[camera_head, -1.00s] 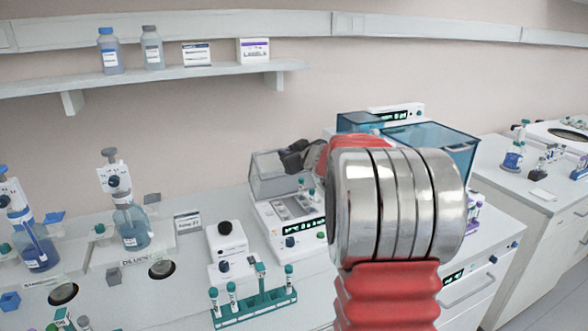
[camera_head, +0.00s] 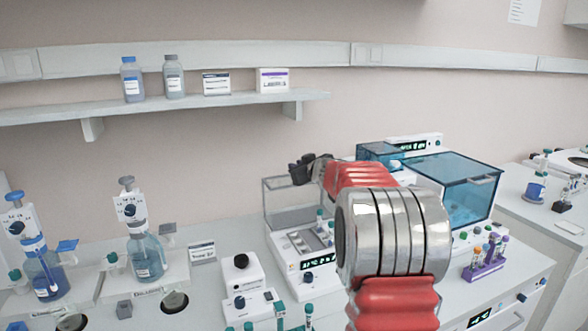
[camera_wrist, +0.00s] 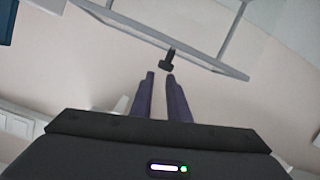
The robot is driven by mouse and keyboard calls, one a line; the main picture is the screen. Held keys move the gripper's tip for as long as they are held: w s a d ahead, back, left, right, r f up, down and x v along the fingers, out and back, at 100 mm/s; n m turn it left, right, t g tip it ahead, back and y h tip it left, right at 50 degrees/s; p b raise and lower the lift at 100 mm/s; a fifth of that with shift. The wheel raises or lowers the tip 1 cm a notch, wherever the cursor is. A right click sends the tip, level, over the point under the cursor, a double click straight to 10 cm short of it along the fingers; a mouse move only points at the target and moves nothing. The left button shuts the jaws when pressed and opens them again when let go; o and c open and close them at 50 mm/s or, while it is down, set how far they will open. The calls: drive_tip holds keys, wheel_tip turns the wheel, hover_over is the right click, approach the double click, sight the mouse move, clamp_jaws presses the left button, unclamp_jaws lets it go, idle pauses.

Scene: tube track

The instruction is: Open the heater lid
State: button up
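The heater (camera_head: 306,262) is a white block with a green digital display and a few tubes in its top. Its clear lid (camera_head: 285,208) stands raised at the back edge, leaving the tube block uncovered. My dark gripper (camera_head: 308,168) is at the lid's upper edge, partly hidden by my red and silver arm. In the wrist view my purple fingers (camera_wrist: 160,74) are slightly apart with nothing between them. The lid's black handle (camera_wrist: 167,62) is just beyond the fingertips, on the edge of the clear lid (camera_wrist: 205,62).
A blue-lidded machine (camera_head: 455,190) stands to the right, with a purple tube rack (camera_head: 485,262) before it. A small white device (camera_head: 240,278) is left of the heater. Dispenser bottles (camera_head: 145,255) stand further left. A shelf (camera_head: 200,106) runs along the wall.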

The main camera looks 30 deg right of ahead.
drive_tip(key=o, duration=0.5)
drive_tip(key=shift+a+f, duration=0.1)
drive_tip(key=shift+f, duration=0.25)
drive_tip(key=shift+c, duration=0.2)
drive_tip(key=shift+r, duration=0.1)
drive_tip(key=v, duration=1.3)
drive_tip(key=shift+s, duration=0.35)
